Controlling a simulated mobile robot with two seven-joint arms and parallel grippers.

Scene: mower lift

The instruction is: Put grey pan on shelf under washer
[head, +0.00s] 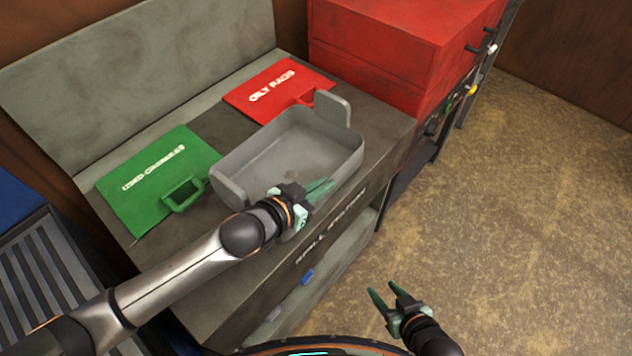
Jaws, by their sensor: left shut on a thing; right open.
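The grey pan (262,160) is an open, empty rectangular tray with raised tabs at its left and far right ends. It sits on or just above the dark counter top (225,122); its underside is hidden. My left gripper (322,188) is shut on the pan at its near side; the wrist hides part of that wall and the exact contact. My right gripper (383,292) is open and empty, low in front of the counter and over the floor. I cannot identify the washer or the shelf under it for certain.
A green lid (140,185) and a red "OILY RAGS" lid (265,92) lie on the counter. A red cabinet (375,55) stands at the back right. A grey slatted unit (45,275) with blue above is at left. The floor (510,200) at right is clear.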

